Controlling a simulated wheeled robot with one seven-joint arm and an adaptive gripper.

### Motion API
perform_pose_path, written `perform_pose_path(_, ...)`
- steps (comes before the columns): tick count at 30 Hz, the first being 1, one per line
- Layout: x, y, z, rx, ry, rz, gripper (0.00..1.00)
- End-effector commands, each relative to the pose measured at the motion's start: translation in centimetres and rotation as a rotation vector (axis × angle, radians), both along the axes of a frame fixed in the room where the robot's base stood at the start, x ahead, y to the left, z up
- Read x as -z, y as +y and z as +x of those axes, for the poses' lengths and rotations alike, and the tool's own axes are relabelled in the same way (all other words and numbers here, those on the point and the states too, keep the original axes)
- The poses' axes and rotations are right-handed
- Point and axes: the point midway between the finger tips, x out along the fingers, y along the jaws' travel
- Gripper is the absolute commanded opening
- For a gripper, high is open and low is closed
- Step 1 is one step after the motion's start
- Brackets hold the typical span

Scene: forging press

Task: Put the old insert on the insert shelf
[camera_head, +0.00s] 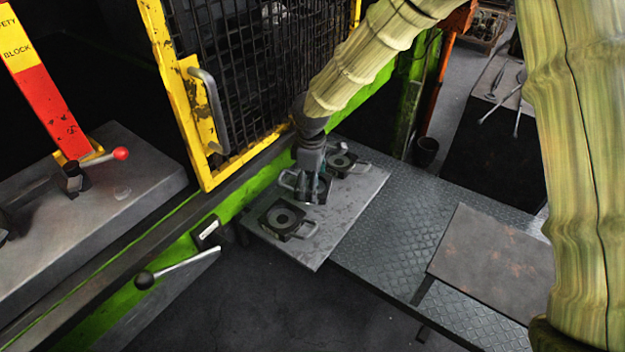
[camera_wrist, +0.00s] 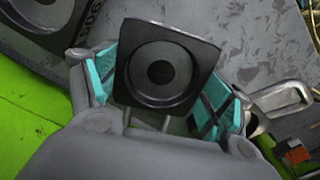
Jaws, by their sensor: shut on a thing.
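My gripper (camera_head: 312,192) is over the grey insert shelf (camera_head: 345,207), between two other inserts. It is shut on a dark square insert with a round recess; in the wrist view this insert (camera_wrist: 160,72) sits between the teal finger pads of my gripper (camera_wrist: 162,92). Two rods of its handle run back toward the palm. I cannot tell if its underside touches the shelf. One dark insert (camera_head: 284,219) with a loop handle lies at the shelf's near end, another (camera_head: 341,161) at its far end.
A yellow mesh guard (camera_head: 265,75) stands close behind my wrist, above a green press frame (camera_head: 255,205). A ball-ended lever (camera_head: 180,268) juts out at the lower left. The tread-plate bench (camera_head: 390,240) right of the shelf is clear; a bare plate (camera_head: 490,262) lies beyond.

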Motion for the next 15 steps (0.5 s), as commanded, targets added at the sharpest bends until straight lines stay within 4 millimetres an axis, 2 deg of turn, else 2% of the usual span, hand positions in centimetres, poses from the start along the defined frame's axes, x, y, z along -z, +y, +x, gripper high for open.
perform_pose_path(5,0.07,0.04,0.09,0.0,-0.002,0.001,0.09)
perform_pose_path(6,0.25,0.0,0.0,0.0,0.0,0.0,0.82)
perform_pose_path(9,0.2,0.01,-0.01,0.0,0.0,0.0,1.0)
perform_pose_path(15,0.19,-0.01,-0.01,0.0,0.0,0.0,1.0)
